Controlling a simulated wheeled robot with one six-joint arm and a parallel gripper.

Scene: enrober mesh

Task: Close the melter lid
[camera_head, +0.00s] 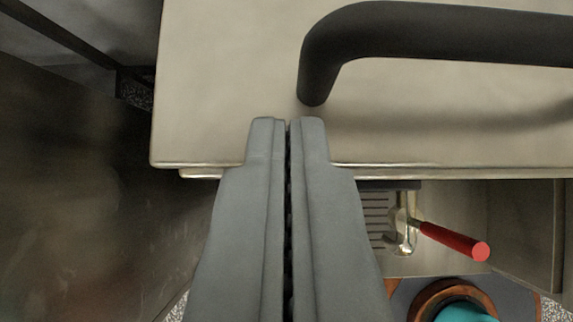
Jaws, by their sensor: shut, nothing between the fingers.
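A pale metal panel, which looks like the melter lid (230,70), fills the upper part of the view. It carries a dark, thick bar handle (440,30) whose left end bends down to the panel. My gripper (288,122) is shut and empty, with its fingertips overlapping the panel's lower edge in the picture, left of and below the handle's near foot. I cannot tell whether the fingertips touch the panel. A second thin edge shows just under the panel's lower edge.
A brown round thing with a teal inside (462,312) shows at the bottom right. A dark brownish wall (70,190) stands at left.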

